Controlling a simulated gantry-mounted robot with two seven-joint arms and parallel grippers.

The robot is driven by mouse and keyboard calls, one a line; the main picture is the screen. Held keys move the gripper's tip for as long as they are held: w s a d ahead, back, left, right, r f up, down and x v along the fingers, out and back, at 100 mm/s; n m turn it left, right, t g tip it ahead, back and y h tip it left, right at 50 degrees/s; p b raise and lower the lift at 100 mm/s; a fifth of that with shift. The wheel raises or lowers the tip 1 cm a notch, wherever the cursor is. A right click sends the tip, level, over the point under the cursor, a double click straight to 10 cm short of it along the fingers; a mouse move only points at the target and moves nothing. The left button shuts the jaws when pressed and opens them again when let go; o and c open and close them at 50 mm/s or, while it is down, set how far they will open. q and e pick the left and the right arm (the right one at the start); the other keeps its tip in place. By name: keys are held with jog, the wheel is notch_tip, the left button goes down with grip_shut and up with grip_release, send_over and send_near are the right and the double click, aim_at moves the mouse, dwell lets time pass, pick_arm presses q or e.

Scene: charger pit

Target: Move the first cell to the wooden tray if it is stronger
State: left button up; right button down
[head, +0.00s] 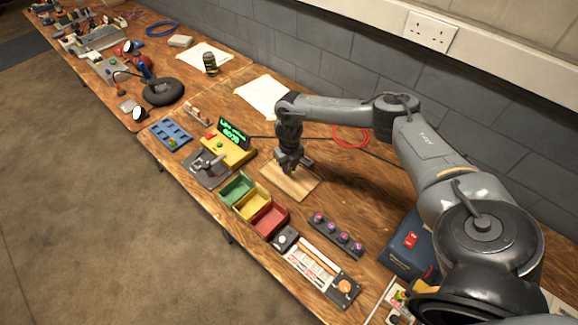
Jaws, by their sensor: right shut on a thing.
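My right gripper (291,168) points down just above the wooden tray (302,189), a flat light-brown board. It is shut on a small cell, mostly hidden by the fingers; I cannot tell whether the cell touches the tray. A yellow tester (228,152) with a lit green display (234,134) stands left of the tray; the digits are too small to read surely. A blue rack (171,133) stands farther left, with a small yellow-green thing at its near end. My left gripper is not in view.
Green (237,189), yellow (252,203) and red (270,220) bins stand in front of the wooden tray. A grey device (208,169) sits by the tester. A dark strip with pink knobs (338,234) and a blue box (407,246) lie to the right. A red cable ring (350,136) lies behind.

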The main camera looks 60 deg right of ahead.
jog(key=shift+f, duration=0.35)
jog(key=shift+f, duration=0.25)
dwell(0.9)
jog(key=c, duration=0.9)
grip_release()
jog(key=shift+r+p, duration=0.9)
jog(key=shift+r, duration=0.25)
jog(key=shift+r+p, duration=2.15)
jog(key=shift+r, duration=0.2)
